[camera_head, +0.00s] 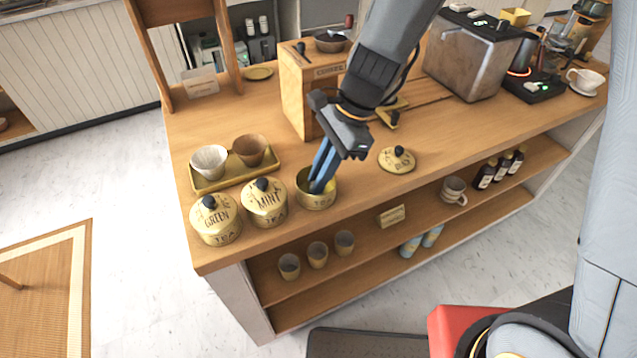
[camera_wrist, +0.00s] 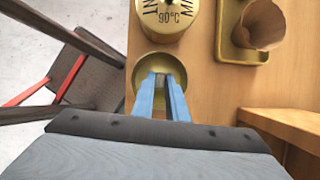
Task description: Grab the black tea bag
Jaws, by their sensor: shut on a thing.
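An open yellow tea canister (camera_head: 317,198) stands on the wooden counter, right of the mint tea canister (camera_head: 264,204). My gripper (camera_head: 318,184) points down with its blue fingertips inside the open canister. In the wrist view the fingers (camera_wrist: 163,82) reach into the round canister (camera_wrist: 140,73) and are close together. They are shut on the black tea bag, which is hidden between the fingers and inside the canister. A lid with a dark knob (camera_head: 397,159) lies on the counter to the right of the canister.
The green tea canister (camera_head: 215,220) stands at the counter's left front corner. A yellow tray (camera_head: 219,182) holds two cups behind the canisters. A wooden box (camera_head: 301,95) stands behind my gripper. The counter right of the lid is fairly clear.

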